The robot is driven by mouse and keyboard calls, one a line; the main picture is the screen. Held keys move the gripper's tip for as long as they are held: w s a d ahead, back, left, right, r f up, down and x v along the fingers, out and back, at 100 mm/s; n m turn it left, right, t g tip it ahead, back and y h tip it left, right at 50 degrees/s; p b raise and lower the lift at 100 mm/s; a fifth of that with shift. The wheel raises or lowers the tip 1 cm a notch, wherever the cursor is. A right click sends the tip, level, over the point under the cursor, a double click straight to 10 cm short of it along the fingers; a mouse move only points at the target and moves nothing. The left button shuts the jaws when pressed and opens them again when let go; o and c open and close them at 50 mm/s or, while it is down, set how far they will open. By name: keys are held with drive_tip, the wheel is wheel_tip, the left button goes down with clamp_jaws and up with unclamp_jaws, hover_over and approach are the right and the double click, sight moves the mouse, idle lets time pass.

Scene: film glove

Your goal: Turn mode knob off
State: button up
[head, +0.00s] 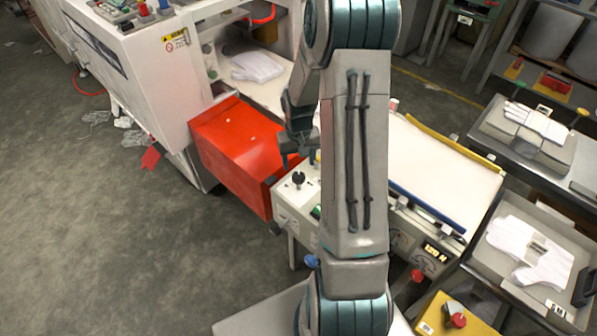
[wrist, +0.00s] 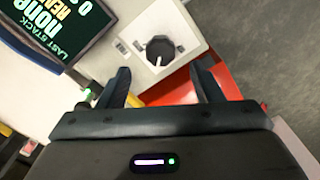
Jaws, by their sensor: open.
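The mode knob is a round black dial with a white pointer line (wrist: 160,51) on a pale control panel. In the wrist view it lies ahead of my gripper, near the middle top. In the head view the knob (head: 298,179) stands on the panel's left end. My gripper (wrist: 162,82) is open and empty, its two dark fingers apart with the knob beyond the gap between them. The fingers do not appear to touch the knob. In the head view my arm hides part of the panel, and the gripper (head: 290,160) is seen beside the knob.
A red box (head: 235,150) stands left of the panel. A dark display (wrist: 55,25) with white and green text sits left of the knob. A pale belt (head: 440,170) with a yellow rail lies right. Trays with white gloves (head: 528,250) stand farther right.

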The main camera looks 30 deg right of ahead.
sight(299, 175)
drive_tip(key=shift+f+p, duration=0.35)
drive_tip(key=shift+f, duration=2.75)
drive_tip(key=shift+c, duration=0.2)
drive_tip(key=c, duration=0.9)
